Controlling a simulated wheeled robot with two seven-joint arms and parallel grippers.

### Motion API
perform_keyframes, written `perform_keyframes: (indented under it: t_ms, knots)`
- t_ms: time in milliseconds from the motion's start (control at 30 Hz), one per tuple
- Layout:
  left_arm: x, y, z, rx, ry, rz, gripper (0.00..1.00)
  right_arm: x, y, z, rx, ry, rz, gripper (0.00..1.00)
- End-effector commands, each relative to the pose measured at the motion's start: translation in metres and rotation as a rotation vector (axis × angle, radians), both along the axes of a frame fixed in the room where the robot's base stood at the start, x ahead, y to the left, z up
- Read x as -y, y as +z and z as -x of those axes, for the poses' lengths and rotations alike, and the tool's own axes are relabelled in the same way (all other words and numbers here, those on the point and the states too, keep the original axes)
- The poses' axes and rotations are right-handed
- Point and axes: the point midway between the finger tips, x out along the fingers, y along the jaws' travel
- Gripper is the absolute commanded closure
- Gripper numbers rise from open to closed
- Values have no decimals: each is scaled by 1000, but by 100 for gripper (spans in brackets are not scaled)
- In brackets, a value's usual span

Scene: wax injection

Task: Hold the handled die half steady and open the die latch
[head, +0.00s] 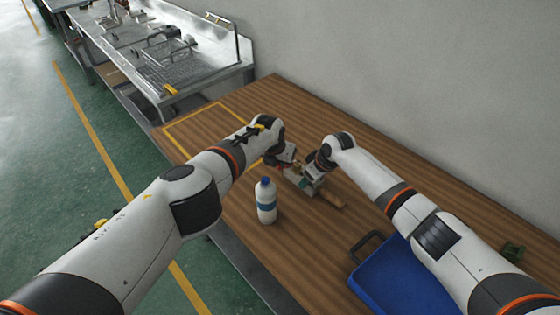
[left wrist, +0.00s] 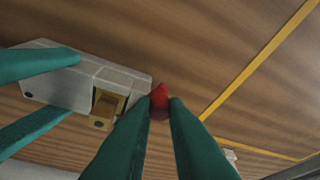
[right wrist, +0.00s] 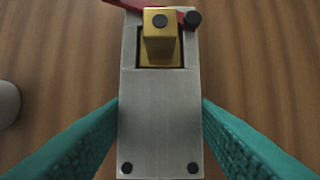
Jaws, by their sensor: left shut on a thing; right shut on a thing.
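The die is a grey metal block (right wrist: 160,110) with a brass latch block (right wrist: 160,45) and a red lever (right wrist: 150,4) beside a black knob. It also shows at the left of the left wrist view (left wrist: 75,80). My right gripper (right wrist: 160,100) is shut on the block's sides, with one teal finger along each side. My left gripper (left wrist: 160,100) is shut on the red lever's end (left wrist: 159,97), just beyond the brass end of the die. In the head view the die (head: 300,180) is small and partly hidden by both wrists. A brown handle (head: 330,197) sticks out toward the right.
A white bottle with a blue cap (head: 266,205) stands on the wooden table (head: 265,265), close in front of the die. A blue tray (head: 395,275) lies near my right arm. A yellow outline (head: 185,122) marks clear table at the far left. A wall runs behind.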

Motion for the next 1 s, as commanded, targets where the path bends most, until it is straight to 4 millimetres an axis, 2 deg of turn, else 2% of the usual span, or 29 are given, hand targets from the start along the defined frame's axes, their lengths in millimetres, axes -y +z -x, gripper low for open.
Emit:
perform_keyframes:
  t_ms: [300,333,467,767,1000]
  knots:
    - [-1,-2,0,0,-8,-2,100,0,0,-1,0,-4,-2,91]
    - [-1,-2,0,0,-8,-2,84,1,0,0,0,-4,-2,91]
    - [-1,-1,0,0,-8,-2,64,1,0,-1,0,-4,-2,91]
    - [-1,0,-1,2,-9,-1,64,1,0,-1,1,-3,-1,91]
    - [-1,10,-3,9,-12,2,64,1,1,-1,1,-2,-1,91]
